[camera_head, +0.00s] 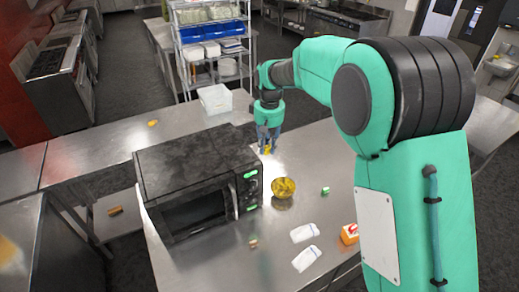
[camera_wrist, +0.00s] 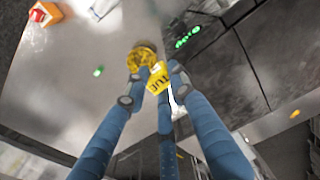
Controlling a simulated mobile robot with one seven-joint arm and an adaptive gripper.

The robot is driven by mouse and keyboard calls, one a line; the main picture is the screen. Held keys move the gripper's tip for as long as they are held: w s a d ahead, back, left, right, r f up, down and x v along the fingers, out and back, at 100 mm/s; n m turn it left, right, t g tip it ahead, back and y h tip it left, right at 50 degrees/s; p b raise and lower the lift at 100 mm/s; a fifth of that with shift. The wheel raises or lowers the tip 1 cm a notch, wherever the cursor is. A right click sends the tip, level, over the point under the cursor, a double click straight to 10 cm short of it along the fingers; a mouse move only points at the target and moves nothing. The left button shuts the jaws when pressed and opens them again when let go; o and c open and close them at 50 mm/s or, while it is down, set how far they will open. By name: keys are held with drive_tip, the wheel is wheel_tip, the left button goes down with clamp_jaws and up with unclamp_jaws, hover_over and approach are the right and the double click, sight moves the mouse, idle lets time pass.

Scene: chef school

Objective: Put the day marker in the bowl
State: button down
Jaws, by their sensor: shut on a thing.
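The day marker (camera_wrist: 158,79) is a small yellow piece with dark lettering. The yellow bowl (camera_head: 283,188) stands on the counter in front of the microwave's right side, nearer the camera than my gripper. In the wrist view the bowl (camera_wrist: 143,55) appears just beyond the marker, partly hidden.
A dark microwave (camera_head: 195,180) stands close to the left of the bowl and gripper. A small green item (camera_head: 325,190), two white packets (camera_head: 304,233) and an orange box (camera_head: 349,234) lie to the right and front. A white container (camera_head: 214,99) is behind.

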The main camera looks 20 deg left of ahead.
drive_tip(key=p, duration=0.4)
hover_over(282, 193)
wheel_tip(282, 193, down, 5)
wheel_tip(282, 193, down, 17)
drive_tip(key=shift+s+f, duration=0.1)
drive_tip(key=shift+f, duration=0.15)
drive_tip(key=shift+f+b, duration=1.1)
drive_tip(key=shift+f, duration=4.25)
drive_tip(key=c, duration=1.4)
unclamp_jaws()
